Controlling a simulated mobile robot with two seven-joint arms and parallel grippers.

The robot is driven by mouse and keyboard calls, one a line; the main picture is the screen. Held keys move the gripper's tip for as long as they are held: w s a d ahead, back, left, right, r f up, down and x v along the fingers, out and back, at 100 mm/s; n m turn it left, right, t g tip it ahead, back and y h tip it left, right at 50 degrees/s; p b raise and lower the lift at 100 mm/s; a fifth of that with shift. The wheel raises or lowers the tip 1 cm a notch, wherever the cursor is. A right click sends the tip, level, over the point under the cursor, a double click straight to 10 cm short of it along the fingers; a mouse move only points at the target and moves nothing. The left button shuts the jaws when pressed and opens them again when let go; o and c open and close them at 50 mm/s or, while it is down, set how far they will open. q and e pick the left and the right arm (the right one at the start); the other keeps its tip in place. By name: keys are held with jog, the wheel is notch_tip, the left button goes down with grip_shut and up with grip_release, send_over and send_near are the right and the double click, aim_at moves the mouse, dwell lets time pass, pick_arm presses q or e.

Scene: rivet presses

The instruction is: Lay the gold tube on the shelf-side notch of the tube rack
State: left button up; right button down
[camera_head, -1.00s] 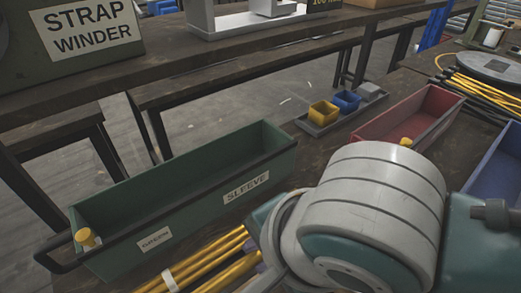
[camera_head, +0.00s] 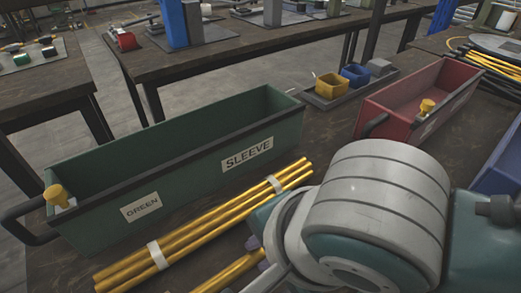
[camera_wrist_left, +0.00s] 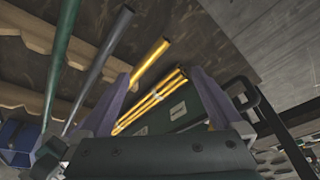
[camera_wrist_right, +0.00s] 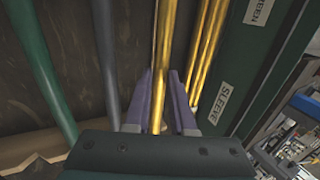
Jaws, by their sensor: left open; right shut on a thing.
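The gold tube (camera_wrist_right: 162,30) is in my right gripper (camera_wrist_right: 161,82), whose purple fingers are shut on it in the right wrist view. In the head view, part of this tube (camera_head: 232,272) shows beside my right gripper (camera_head: 256,248); my arm hides the rest. My left gripper (camera_wrist_left: 160,76) is open in the left wrist view. The gold tube (camera_wrist_left: 150,62) appears beyond its fingers, not held by them. The tube rack (camera_wrist_left: 40,36) has pale wooden notched bars. A green tube (camera_wrist_left: 62,50) and a grey tube (camera_wrist_left: 100,65) lie across them. Its shelf-side notch I cannot pick out.
A banded bundle of gold tubes (camera_head: 200,222) lies beside the green bin (camera_head: 190,180), labelled GREEN and SLEEVE. A red bin (camera_head: 420,100) and a tray (camera_head: 325,103) with small yellow and blue cups stand farther back. My right arm covers the lower right.

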pick_arm(q)
jog(key=shift+d, duration=0.1)
pick_arm(e)
jog(key=shift+f, duration=0.2)
jog(key=c, duration=0.7)
grip_release()
pick_arm(q)
notch_tip(320, 180, up, 4)
jog(key=p, duration=0.3)
jog(key=shift+w+f+p, duration=0.1)
jog(key=shift+f+p, duration=0.05)
jog(key=shift+p, duration=0.25)
pick_arm(e)
jog(key=v, duration=1)
